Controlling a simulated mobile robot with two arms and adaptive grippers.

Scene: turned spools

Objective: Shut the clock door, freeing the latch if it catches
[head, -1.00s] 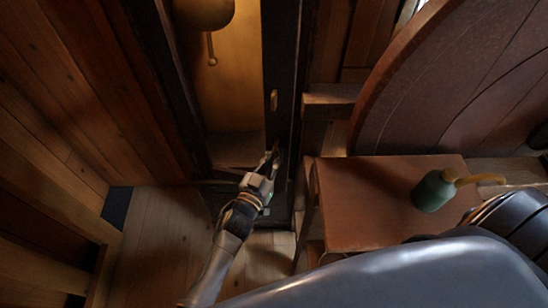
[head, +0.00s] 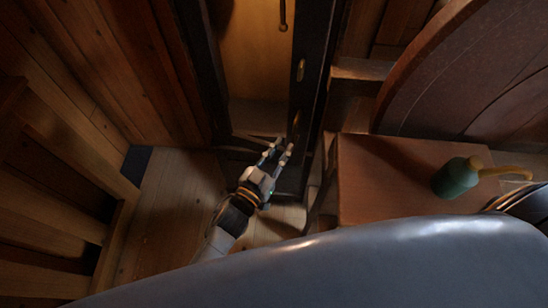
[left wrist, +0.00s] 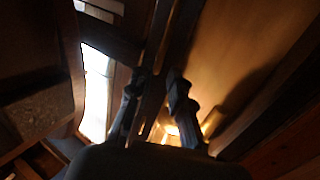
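The tall clock case has a dark frame (head: 210,75) around a warm-lit inside (head: 257,60). A pendulum rod (head: 283,14) hangs at the top. On the right side of the opening is the dark upright of the door (head: 312,50), with a small brass latch piece (head: 300,70) on it. My left gripper (head: 279,148) is low in front of this upright, below the brass piece. Its two fingers are apart with nothing seen between them. In the left wrist view the fingers (left wrist: 154,88) stand before a dark upright edge. How far the door stands open is unclear. My right gripper is not in view.
A low wooden table (head: 390,185) stands right of the clock, with a green spouted can (head: 456,178) on it. A large curved wooden panel (head: 455,75) rises behind it. Plank walls and a wooden rail (head: 45,205) stand at left. Some floor (head: 170,205) is clear.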

